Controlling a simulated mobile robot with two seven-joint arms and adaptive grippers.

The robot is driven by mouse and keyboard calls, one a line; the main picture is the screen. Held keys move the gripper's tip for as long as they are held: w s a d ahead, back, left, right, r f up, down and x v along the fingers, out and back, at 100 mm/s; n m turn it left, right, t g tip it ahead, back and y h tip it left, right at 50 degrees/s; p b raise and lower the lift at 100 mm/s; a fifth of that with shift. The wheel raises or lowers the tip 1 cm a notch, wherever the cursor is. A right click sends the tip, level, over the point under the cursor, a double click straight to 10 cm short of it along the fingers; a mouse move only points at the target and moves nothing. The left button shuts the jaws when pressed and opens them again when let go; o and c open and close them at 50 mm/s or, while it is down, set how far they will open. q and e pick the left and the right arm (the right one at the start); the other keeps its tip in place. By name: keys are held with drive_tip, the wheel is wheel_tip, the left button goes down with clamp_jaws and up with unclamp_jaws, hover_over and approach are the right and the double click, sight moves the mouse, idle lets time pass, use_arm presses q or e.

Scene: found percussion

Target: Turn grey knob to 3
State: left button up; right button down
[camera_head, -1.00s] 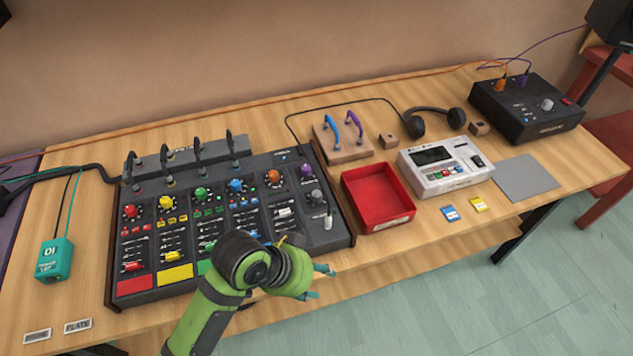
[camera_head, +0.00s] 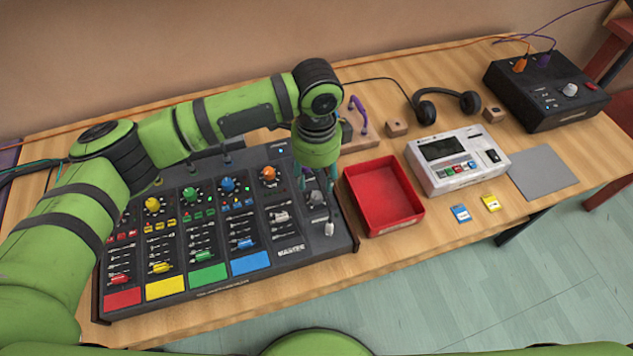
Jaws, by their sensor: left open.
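The black mixer (camera_head: 106,282) lies on the table with rows of coloured knobs and sliders. Its grey knob (camera_head: 317,198) is near the right edge, above a pale slider. My left gripper (camera_head: 317,191) points down over that right-hand column. Its teal fingers are open and appear on either side of the grey knob; contact cannot be told. The knob's scale and pointer are too small to read. The purple knob is hidden behind my gripper. My right gripper is not in view.
A red tray (camera_head: 352,190) stands just right of the mixer. Beyond it are a white device (camera_head: 455,162), a grey pad (camera_head: 543,172) and a black box (camera_head: 530,105) with a pale knob (camera_head: 570,90). Headphones (camera_head: 448,106) lie behind.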

sight(317, 195)
use_arm(q)
wheel_tip(317, 195, down, 6)
drive_tip(key=shift+s+r+p, duration=0.1)
drive_tip(key=shift+s+p, duration=0.05)
drive_tip(key=shift+p, duration=0.4)
clamp_jaws()
